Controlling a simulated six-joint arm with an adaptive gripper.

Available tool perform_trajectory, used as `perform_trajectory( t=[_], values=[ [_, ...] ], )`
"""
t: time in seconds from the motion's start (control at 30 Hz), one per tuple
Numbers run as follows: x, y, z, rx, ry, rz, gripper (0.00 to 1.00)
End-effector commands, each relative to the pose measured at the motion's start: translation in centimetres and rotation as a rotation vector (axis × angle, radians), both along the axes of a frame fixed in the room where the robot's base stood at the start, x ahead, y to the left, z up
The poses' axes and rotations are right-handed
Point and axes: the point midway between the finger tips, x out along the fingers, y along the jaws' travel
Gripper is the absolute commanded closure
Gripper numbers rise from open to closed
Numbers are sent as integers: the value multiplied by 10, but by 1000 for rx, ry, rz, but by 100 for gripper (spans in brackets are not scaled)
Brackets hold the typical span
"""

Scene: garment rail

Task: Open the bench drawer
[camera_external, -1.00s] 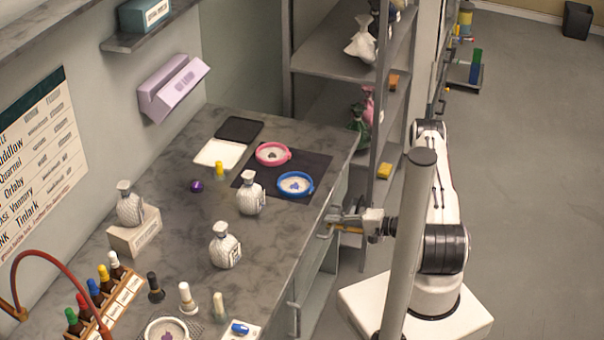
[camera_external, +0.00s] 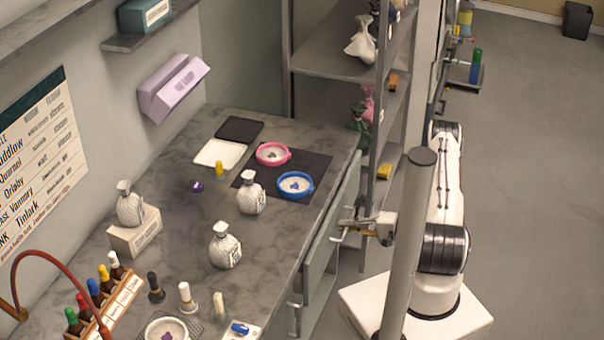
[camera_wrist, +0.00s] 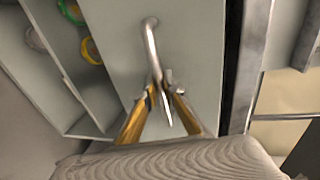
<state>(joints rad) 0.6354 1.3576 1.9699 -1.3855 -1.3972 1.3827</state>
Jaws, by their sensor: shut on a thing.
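The bench drawer's pale grey front (camera_external: 347,197) is on the right side of the bench, standing a little out from the worktop edge. My gripper (camera_external: 343,231) is at this front, in the gap between the bench and the shelf rack. In the wrist view, a bent metal handle (camera_wrist: 151,38) runs down the pale front panel (camera_wrist: 195,45). My gripper (camera_wrist: 165,84) is shut on the handle's lower end, with one yellowish finger on each side. The handle is hard to make out in the external view.
The worktop (camera_external: 180,240) holds white patterned bottles, a blue dish (camera_external: 295,185) and a pink dish (camera_external: 272,154). A shelf rack (camera_external: 335,65) stands behind. A pole (camera_external: 408,240) partly hides my arm. Coloured rings (camera_wrist: 92,50) lie in pale compartments left of the panel.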

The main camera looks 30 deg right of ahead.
Motion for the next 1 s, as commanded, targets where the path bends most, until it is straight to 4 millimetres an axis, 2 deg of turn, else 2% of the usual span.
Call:
perform_trajectory(
  t=[1.0],
  values=[
    [-124,-125,0,-1,-2,-4,100]
  ],
)
